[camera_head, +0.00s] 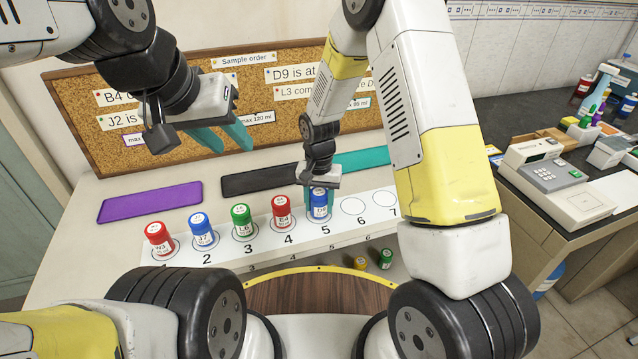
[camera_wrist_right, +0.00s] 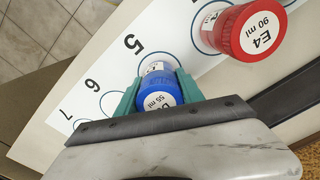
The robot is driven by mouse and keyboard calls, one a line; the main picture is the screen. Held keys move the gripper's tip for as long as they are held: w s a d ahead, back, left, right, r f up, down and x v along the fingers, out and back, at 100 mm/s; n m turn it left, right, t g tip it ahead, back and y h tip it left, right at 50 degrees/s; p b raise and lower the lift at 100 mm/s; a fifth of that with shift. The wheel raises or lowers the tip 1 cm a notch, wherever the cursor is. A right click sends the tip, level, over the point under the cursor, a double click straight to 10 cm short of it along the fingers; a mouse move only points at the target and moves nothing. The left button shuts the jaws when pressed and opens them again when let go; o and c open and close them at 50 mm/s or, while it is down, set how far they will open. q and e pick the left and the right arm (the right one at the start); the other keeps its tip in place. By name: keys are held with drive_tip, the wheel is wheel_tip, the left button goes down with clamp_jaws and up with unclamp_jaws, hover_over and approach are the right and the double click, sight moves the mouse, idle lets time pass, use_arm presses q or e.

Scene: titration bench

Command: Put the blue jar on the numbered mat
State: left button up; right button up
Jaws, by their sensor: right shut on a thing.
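The white numbered mat (camera_head: 140,255) lies along the bench, with circles marked 1 to 7. A blue jar (camera_head: 320,212) is upright over circle 5, and my right gripper (camera_head: 321,192) is shut on it from above. In the right wrist view this blue jar (camera_wrist_right: 160,92) sits between the two teal fingers, its lid reading 55 ml. I cannot tell whether its base touches the mat. Another blue jar, J7 (camera_head: 202,232), stands on circle 2. My left gripper (camera_head: 225,140) is open and empty, raised in front of the cork board.
Red jar N3 (camera_head: 159,237), green jar L6 (camera_head: 241,219) and red jar E4 (camera_head: 281,212) stand on circles 1, 3 and 4. Circles 6 (camera_head: 353,206) and 7 (camera_head: 383,197) are bare. Purple (camera_head: 150,202) and black (camera_head: 262,180) mats lie behind.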

drive_tip(key=o, duration=1.4)
drive_tip(key=shift+f, duration=0.1)
wheel_tip(320, 180, up, 12)
drive_tip(key=shift+f, duration=0.1)
drive_tip(key=s+d+r+t+y, duration=0.1)
drive_tip(key=d+r, duration=0.1)
drive_tip(key=r, duration=0.3)
drive_tip(key=s+d+r, duration=0.2)
drive_tip(key=d+r, duration=0.1)
drive_tip(key=r, duration=0.1)
drive_tip(key=s+d+r+n+t, duration=0.1)
drive_tip(key=s+d+r+t, duration=0.1)
drive_tip(key=s+d+r, duration=0.2)
drive_tip(key=s+d+r+n+t+y, duration=0.1)
drive_tip(key=s+d+r+t, duration=0.2)
drive_tip(key=s+d+r, duration=0.2)
drive_tip(key=s+r, duration=0.3)
drive_tip(key=s, duration=0.4)
drive_tip(key=shift+s+r, duration=0.2)
drive_tip(key=shift+s, duration=0.15)
drive_tip(key=shift+d, duration=0.1)
